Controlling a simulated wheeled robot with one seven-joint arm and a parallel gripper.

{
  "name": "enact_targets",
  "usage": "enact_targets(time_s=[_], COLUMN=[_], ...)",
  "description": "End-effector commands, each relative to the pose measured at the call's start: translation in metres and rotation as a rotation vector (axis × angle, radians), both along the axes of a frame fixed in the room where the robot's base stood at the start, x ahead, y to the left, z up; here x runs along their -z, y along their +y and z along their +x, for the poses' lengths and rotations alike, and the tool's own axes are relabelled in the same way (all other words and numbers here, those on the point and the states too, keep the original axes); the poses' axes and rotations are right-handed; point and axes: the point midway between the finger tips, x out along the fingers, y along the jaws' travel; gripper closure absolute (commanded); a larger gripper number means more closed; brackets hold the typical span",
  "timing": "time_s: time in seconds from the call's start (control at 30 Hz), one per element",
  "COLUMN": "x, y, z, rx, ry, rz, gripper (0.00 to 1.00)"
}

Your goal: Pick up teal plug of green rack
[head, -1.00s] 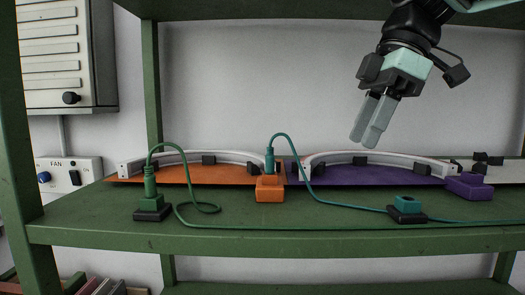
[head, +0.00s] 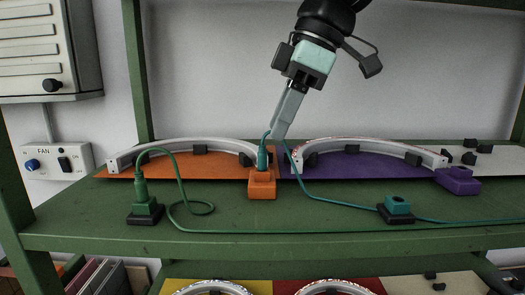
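The teal plug (head: 262,158) stands upright in an orange socket block (head: 262,186) on the shelf of the green rack (head: 190,242). Its teal cable (head: 345,204) loops over its top and runs right along the shelf. My gripper (head: 276,136) points down, with its fingertips just above and slightly right of the plug's top, close to the cable loop. The fingers overlap in this view, so the gap between them is hidden. I cannot tell whether they touch the plug or cable.
A green plug (head: 142,188) stands in a dark-based block at left. A teal block (head: 397,205) and a purple block (head: 458,181) stand at right. White arcs (head: 375,145) stand on orange and purple panels behind. The shelf's front is mostly clear, apart from cables.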

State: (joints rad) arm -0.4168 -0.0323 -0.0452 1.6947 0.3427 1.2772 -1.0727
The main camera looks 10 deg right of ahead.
Motion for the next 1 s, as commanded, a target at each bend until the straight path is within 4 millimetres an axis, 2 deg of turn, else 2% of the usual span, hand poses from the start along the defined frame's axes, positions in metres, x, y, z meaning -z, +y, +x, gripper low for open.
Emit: enact_targets(time_s=[0.03, 0.3, 0.63, 0.77, 0.8, 1.0], x=[-0.002, 0.039, 0.046, 0.046, 0.046, 0.046], y=[0.008, 0.021, 0.023, 0.023, 0.023, 0.023], z=[0.0, 0.003, 0.004, 0.004, 0.004, 0.004], rx=[-0.005, -0.002, 0.0, 0.0, 0.0, 0.0], ry=[0.004, 0.004, 0.001, 0.001, 0.001, 0.001], rz=[-0.001, -0.001, 0.0, 0.0, 0.0, 0.0], gripper=[0.61, 0.61, 0.61, 0.97, 1.0, 1.0])
